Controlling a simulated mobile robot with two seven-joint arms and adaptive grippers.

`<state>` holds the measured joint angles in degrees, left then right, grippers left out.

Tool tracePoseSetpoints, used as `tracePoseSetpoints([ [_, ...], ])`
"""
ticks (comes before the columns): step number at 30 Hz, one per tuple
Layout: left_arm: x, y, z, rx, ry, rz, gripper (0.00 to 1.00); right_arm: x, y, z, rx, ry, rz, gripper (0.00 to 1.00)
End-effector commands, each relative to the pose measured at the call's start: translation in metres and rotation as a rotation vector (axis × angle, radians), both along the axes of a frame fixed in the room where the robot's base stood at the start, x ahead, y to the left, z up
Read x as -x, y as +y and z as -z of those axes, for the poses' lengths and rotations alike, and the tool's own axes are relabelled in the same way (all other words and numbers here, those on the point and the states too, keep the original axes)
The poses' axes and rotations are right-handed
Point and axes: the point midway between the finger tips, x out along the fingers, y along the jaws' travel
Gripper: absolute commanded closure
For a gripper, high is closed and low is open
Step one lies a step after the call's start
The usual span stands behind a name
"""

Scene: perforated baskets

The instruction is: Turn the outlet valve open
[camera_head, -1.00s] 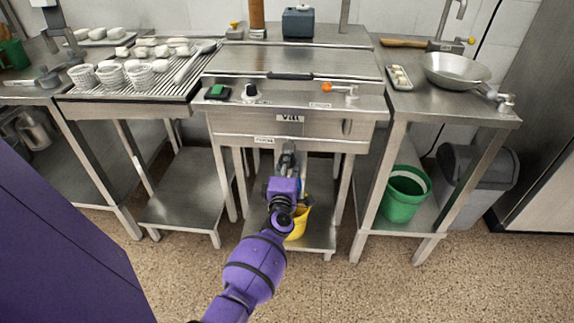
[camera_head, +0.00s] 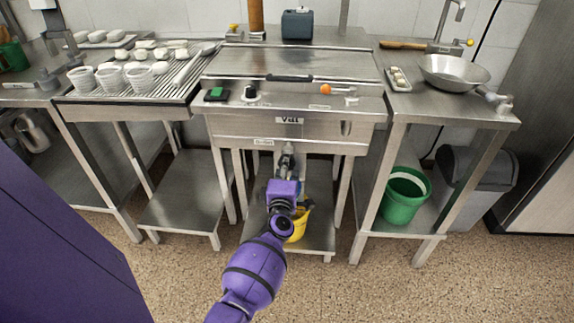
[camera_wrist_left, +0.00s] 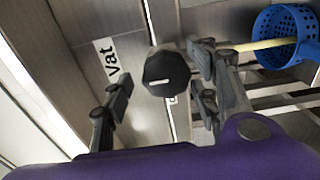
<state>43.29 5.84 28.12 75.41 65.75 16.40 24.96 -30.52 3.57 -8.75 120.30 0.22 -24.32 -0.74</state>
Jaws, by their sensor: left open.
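The steel vat stand (camera_head: 225,127) is in the middle of the head view, with a "Vat" label (camera_head: 289,120) on its front. A smaller label (camera_head: 263,142) sits below it. In the left wrist view, a black many-sided knob (camera_wrist_left: 166,73) with a white line is close to the "Vat" label (camera_wrist_left: 112,62). My left gripper (camera_head: 287,150) is just below the vat's front and hides the knob in the head view. In the left wrist view, my left gripper (camera_wrist_left: 160,85) is open, with fingers on either side of the knob; contact cannot be told. My right gripper is not in view.
A yellow bucket (camera_head: 299,227) stands under the vat, partly behind my arm. A blue perforated basket (camera_wrist_left: 283,35) with a pale handle shows in the left wrist view. A green bucket (camera_head: 402,203) stands on the right lower shelf. Floor in front is clear.

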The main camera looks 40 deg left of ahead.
Motion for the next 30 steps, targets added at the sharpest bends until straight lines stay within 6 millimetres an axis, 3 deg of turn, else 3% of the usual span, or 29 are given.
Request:
tracePoseSetpoints([
  [15, 0.084, -0.052, 0.0, 0.0, 0.0, 0.001, 0.46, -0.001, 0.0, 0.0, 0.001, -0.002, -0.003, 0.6],
  [21, 0.095, -0.059, -0.001, 0.0, -0.002, 0.001, 0.46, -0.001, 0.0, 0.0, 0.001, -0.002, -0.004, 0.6],
  [30, 0.095, -0.06, -0.001, 0.0, -0.002, 0.001, 0.46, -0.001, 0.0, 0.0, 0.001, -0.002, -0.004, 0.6],
])
